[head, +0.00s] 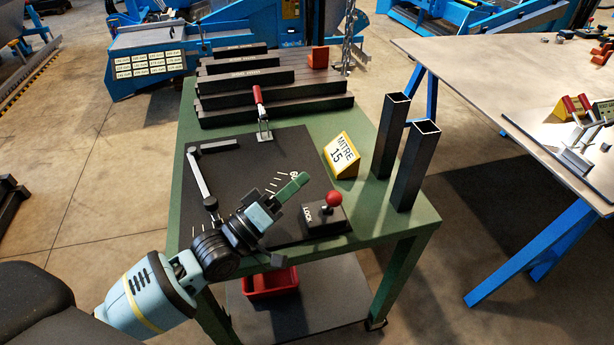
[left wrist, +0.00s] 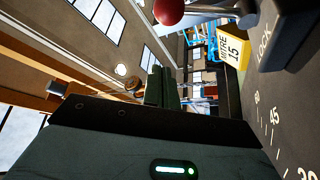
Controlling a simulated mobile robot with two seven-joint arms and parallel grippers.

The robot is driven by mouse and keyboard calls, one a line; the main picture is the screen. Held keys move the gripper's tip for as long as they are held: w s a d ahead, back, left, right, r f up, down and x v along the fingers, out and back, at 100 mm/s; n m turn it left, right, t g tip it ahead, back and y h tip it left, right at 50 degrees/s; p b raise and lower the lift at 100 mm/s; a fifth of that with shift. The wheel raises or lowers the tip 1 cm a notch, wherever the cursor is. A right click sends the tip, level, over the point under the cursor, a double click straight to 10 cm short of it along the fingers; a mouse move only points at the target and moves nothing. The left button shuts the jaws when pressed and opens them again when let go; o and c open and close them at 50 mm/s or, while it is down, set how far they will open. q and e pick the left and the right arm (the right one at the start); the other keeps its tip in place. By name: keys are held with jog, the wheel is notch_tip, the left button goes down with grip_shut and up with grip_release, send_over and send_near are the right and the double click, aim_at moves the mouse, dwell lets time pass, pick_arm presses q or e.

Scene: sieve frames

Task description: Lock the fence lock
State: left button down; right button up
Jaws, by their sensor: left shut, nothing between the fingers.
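The fence lock (head: 325,221) is a black block marked LOCK on the near right corner of the black plate. Its lever ends in a red ball knob (head: 332,198), which stands up above the block. My left gripper (head: 303,179) is shut and empty, with its green fingers just left of and beyond the knob, apart from it. In the left wrist view the closed fingers (left wrist: 161,86) show at the centre, the red knob (left wrist: 169,11) at the top edge and the LOCK face (left wrist: 265,47) at upper right. My right gripper is out of view.
A yellow MITRE 15 block (head: 342,155) stands beyond the lock, with two upright black square tubes (head: 413,165) to its right. A red-handled clamp (head: 260,110) and dark stepped bars (head: 270,101) are at the back. A black bar with a grey arm (head: 197,172) lies at left.

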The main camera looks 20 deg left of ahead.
pick_arm(q)
jog(key=v, duration=0.5)
jog(key=shift+s+b, duration=0.3)
jog(key=shift+s, duration=0.2)
jog(key=shift+s+a, duration=0.2)
jog(key=shift+s, duration=0.25)
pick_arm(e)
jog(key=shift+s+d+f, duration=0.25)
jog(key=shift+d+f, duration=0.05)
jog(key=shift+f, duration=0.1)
pick_arm(q)
jog(key=shift+f, duration=0.1)
